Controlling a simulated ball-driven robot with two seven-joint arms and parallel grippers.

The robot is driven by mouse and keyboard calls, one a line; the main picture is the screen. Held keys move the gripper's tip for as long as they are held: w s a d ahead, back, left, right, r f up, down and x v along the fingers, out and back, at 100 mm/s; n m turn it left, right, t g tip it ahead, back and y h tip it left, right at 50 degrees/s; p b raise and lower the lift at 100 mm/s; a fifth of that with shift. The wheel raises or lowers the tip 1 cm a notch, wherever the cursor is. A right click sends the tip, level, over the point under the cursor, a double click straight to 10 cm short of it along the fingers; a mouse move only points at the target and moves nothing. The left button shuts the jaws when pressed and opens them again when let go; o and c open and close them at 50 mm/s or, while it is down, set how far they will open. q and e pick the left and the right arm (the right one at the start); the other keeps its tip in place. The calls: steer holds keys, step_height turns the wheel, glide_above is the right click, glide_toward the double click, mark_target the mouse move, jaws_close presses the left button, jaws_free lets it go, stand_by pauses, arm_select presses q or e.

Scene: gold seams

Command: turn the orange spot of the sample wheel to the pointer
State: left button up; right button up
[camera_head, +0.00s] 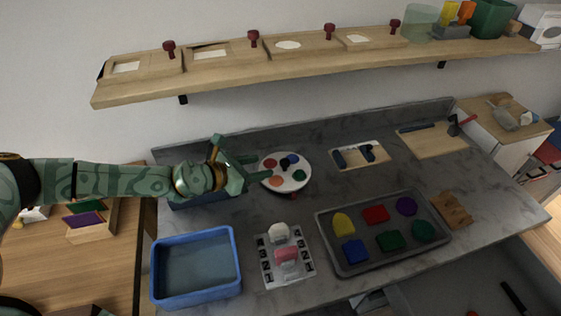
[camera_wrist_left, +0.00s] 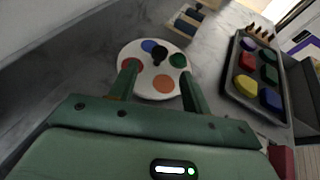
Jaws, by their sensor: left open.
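The sample wheel (camera_head: 285,183) is a white disc on the grey counter with red, blue, green and orange spots and a dark knob. Its orange spot (camera_head: 277,181) is at the near left in the head view. In the left wrist view the orange spot (camera_wrist_left: 163,83) lies on the side toward my gripper, between the fingers. My left gripper (camera_head: 262,167) is open and empty at the wheel's left edge. Its fingertips (camera_wrist_left: 158,72) appear over the red spot and near the green one; contact cannot be told. A small dark red piece (camera_head: 293,195) shows at the wheel's near edge; I cannot tell whether it is the pointer.
A blue bin (camera_head: 197,303) and a white card with stamps (camera_head: 272,273) stand in front. A grey tray (camera_head: 337,262) of coloured blocks lies to the right. A board with dark blue pieces (camera_head: 346,165) lies right of the wheel. A wooden shelf (camera_head: 300,65) hangs above.

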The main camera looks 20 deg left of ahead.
mark_target(283, 162)
arm_select(q)
steer(key=b+x, duration=0.2)
steer(key=x, duration=0.5)
steer(key=shift+w+d+f, duration=0.1)
steer(key=shift+f, duration=0.1)
steer(key=shift+w+d+f, duration=0.15)
steer(key=shift+w+d, duration=0.15)
steer(key=shift+w, duration=0.2)
jaws_close()
